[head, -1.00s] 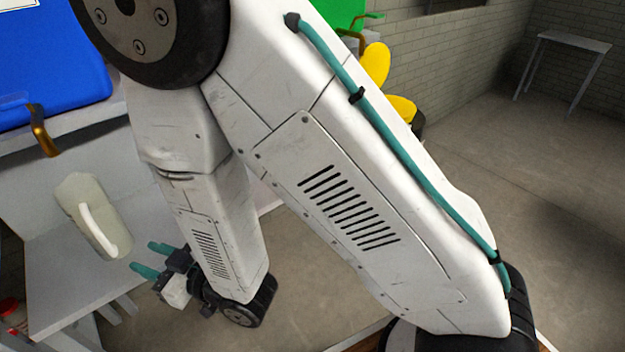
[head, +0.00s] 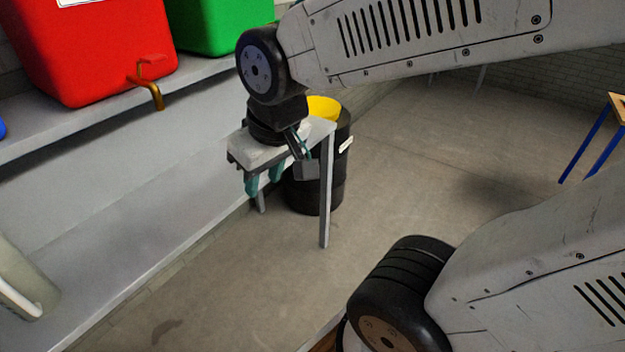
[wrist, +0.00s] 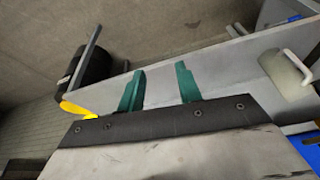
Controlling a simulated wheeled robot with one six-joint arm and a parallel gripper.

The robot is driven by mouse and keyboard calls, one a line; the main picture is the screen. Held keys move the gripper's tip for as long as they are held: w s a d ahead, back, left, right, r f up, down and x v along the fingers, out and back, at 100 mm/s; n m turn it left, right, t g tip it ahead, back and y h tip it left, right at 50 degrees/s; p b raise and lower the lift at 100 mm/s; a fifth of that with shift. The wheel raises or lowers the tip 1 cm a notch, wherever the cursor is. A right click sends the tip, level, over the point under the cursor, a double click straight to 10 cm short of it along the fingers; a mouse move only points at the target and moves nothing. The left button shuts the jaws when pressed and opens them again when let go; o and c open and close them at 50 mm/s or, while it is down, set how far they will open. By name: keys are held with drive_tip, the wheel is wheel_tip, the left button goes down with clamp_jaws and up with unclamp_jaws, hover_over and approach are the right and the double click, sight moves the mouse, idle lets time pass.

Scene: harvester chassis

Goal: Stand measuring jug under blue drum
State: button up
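The measuring jug (head: 22,285) is a pale, translucent jug with a white handle, cut off by the left edge of the head view. It stands on the lower grey bench and shows fully in the wrist view (wrist: 286,72). Only a sliver of the blue drum (head: 2,128) shows on the upper shelf at the head view's left edge. Its tap is out of view, so I cannot tell whether the jug is directly below it. My gripper (head: 265,182) is well to the right of the jug, near the bench's far end. Its teal fingers (wrist: 160,85) are apart and empty.
A red drum (head: 95,50) with a brass tap and a green drum (head: 220,22) stand on the upper shelf (head: 100,105). A black bin (head: 318,185) with something yellow on top is beyond the bench's far end. Open floor lies to the right.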

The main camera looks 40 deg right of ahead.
drive_tip(key=s+d+r+m+g, duration=0.1)
drive_tip(key=s+d+r+g, duration=0.1)
drive_tip(key=s, duration=0.7)
drive_tip(key=shift+d+r, duration=0.3)
drive_tip(key=shift+d, duration=0.25)
